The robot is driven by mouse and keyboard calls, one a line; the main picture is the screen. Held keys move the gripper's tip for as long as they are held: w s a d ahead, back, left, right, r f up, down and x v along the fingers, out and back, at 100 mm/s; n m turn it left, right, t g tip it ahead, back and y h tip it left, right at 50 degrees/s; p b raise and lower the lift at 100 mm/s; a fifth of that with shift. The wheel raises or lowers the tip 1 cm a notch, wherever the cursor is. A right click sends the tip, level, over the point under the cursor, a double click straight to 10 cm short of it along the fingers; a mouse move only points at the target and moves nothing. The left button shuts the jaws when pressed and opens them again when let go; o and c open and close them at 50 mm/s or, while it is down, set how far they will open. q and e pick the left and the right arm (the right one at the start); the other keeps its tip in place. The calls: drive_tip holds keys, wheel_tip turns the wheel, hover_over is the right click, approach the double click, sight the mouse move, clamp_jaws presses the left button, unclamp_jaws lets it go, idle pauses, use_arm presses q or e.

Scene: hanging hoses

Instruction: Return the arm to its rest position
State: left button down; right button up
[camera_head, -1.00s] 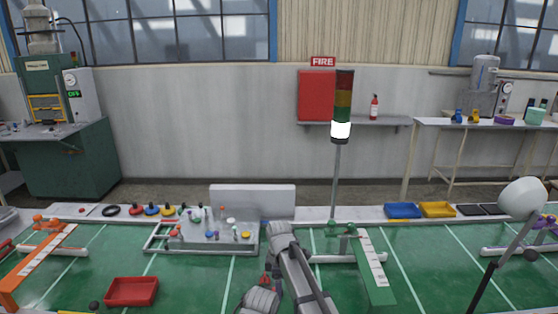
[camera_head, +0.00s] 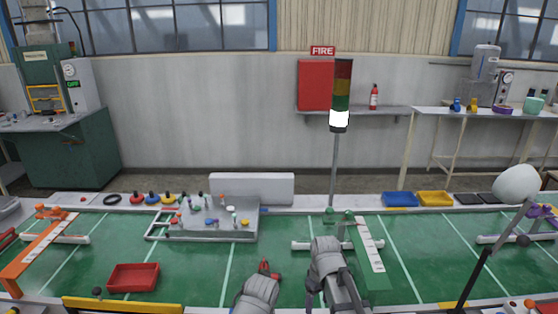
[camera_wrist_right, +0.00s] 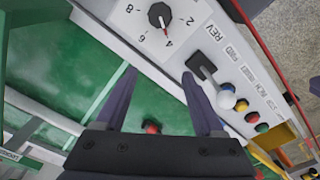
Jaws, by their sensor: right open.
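My right arm (camera_head: 326,262) stands up from the bottom edge of the head view, right of centre, in front of the green sloped beam. Its gripper jaws cannot be made out there. In the right wrist view my right gripper (camera_wrist_right: 159,74) is open and nothing is held between its fingers. A grey link of my other arm (camera_head: 258,290) shows at the bottom centre of the head view. My left gripper is out of sight.
A green table (camera_head: 205,273) carries a red tray (camera_head: 134,277), a grey fixture board (camera_head: 240,210), an orange beam (camera_head: 38,250) and a green beam (camera_head: 370,255). A small red object (camera_head: 266,268) lies near my arms. Blue (camera_head: 400,199) and yellow (camera_head: 435,198) trays stand at the back right.

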drive_tip(key=s+d+m, duration=0.6)
drive_tip(key=s+m, duration=0.1)
drive_tip(key=s, duration=0.2)
drive_tip(key=s+a+n+h, duration=0.1)
drive_tip(key=s+a+n, duration=0.2)
drive_tip(key=a, duration=0.8)
drive_tip(key=shift+s+a+n+g, duration=0.15)
drive_tip(key=shift+s+n+g, duration=0.15)
drive_tip(key=shift+s, duration=0.65)
